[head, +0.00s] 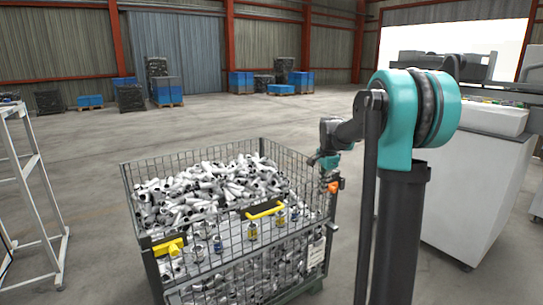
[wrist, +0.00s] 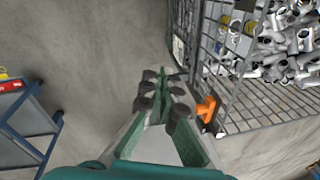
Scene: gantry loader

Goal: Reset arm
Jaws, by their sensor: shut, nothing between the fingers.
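My arm reaches forward to the right side of a wire mesh bin (head: 146,235). My gripper (wrist: 166,84) points down at the bare floor just outside the bin. Its green fingers are drawn together with nothing held between them. In the head view my gripper is small and partly lost against the mesh, by the bin's right corner. The bin is heaped with grey and white metal pipe parts (head: 215,190), which also show at the upper right of the wrist view (wrist: 290,45).
An orange piece (wrist: 206,109) sits on the bin's side close to my fingers. A blue-framed cart (wrist: 28,118) is at the wrist view's left. A white-grey cabinet (head: 465,190) stands right. Open floor lies behind the bin.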

